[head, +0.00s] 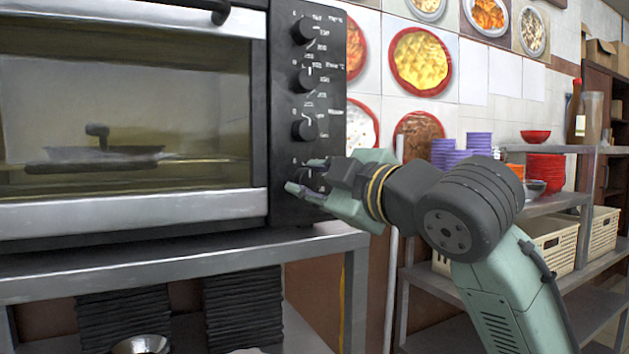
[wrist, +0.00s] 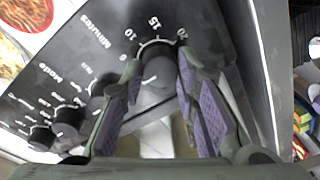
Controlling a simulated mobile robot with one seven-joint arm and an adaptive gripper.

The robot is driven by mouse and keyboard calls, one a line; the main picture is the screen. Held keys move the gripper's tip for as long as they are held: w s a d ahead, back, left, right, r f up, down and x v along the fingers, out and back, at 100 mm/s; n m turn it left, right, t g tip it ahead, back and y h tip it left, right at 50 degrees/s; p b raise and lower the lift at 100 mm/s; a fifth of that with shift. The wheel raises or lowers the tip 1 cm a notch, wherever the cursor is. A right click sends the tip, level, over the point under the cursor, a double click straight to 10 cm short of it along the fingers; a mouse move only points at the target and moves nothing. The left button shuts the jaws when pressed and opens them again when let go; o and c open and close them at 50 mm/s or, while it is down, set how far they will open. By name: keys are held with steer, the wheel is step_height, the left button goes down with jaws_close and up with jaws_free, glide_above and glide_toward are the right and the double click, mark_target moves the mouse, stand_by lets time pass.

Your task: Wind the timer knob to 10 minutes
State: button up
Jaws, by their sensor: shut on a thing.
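The timer knob (wrist: 157,72) is a dark round knob at the lowest place on the black oven panel (head: 335,60). In the wrist view it sits between my two fingers, below printed numbers that include 10 and 15 and the word Minutes. My gripper (head: 300,180) reaches in from the right and is shut on the knob; it also shows in the wrist view (wrist: 160,68), with purple pads at the knob's sides. A small pale mark shows on the knob, but I cannot tell which number it points to. In the head view my fingers mostly hide the knob.
Three more knobs, upper (head: 304,30), middle (head: 305,80) and lower (head: 304,130), stand above my gripper. The oven's glass door (head: 125,110) is shut at left. The oven rests on a metal table (head: 180,258). A shelf (head: 560,205) with purple and red bowls stands at right.

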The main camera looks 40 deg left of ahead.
jaws_close()
steer(key=shift+m, duration=0.3)
steer(key=m, duration=0.2)
steer(key=shift+m, duration=0.3)
steer(key=m, duration=0.4)
steer(key=shift+m+t+y, duration=0.3)
steer(key=shift+m, duration=0.1)
steer(key=m+p, duration=0.1)
steer(key=m, duration=0.3)
steer(key=shift+m+t, duration=0.3)
steer(key=shift+m, duration=0.1)
steer(key=shift+m+t+p, duration=0.3)
steer(key=shift+m+t, duration=0.1)
steer(key=shift+m, duration=1.7)
steer(key=shift+f, duration=0.1)
steer(key=o, duration=1.1)
jaws_free()
steer(key=shift+c, duration=0.2)
